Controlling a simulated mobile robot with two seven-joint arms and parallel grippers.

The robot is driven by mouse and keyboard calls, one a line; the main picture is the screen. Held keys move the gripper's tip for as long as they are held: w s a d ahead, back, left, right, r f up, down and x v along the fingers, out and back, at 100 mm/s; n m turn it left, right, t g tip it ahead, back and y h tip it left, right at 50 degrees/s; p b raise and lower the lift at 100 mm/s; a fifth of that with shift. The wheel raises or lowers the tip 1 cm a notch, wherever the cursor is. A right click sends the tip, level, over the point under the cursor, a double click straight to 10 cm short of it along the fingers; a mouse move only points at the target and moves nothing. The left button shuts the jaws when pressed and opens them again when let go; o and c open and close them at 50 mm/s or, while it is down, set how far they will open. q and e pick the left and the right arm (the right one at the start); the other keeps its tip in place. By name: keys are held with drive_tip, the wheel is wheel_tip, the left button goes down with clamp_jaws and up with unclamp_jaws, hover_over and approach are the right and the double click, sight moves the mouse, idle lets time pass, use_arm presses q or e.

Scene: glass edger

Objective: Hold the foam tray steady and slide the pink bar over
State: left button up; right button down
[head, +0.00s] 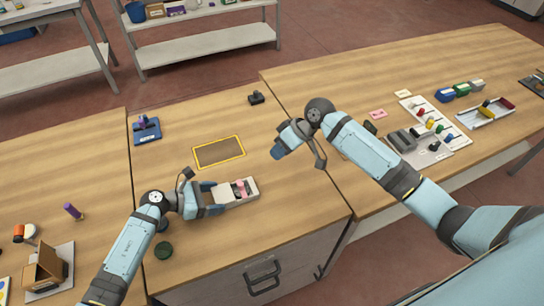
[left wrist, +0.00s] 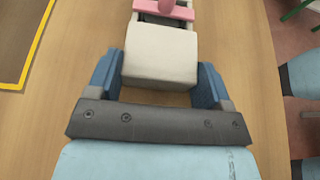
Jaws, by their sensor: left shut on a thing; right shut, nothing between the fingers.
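The whitish foam tray (head: 250,186) lies on the wooden table in the middle of the head view. The pink bar (head: 240,187) sits at the tray, with a knob on top. My left gripper (head: 222,196) is shut on the tray's near end. In the left wrist view, the blue fingers of my left gripper (left wrist: 160,75) flank the tray's pale end block (left wrist: 160,55). The pink bar (left wrist: 163,16) crosses a dark recess beyond it, cut off by the top edge. My right gripper (head: 277,153) is shut and empty, above the table to the upper right of the tray.
A yellow-bordered brown mat (head: 218,151) lies behind the tray. A dark green round lid (head: 164,250) lies near my left arm. A blue holder (head: 147,131) and a small black object (head: 256,98) stand further back. A white board with several coloured pieces (head: 462,140) is at the right.

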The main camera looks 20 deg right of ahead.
idle(0.3)
use_arm(q)
drive_tip(key=o, duration=0.9)
drive_tip(key=shift+a, duration=0.15)
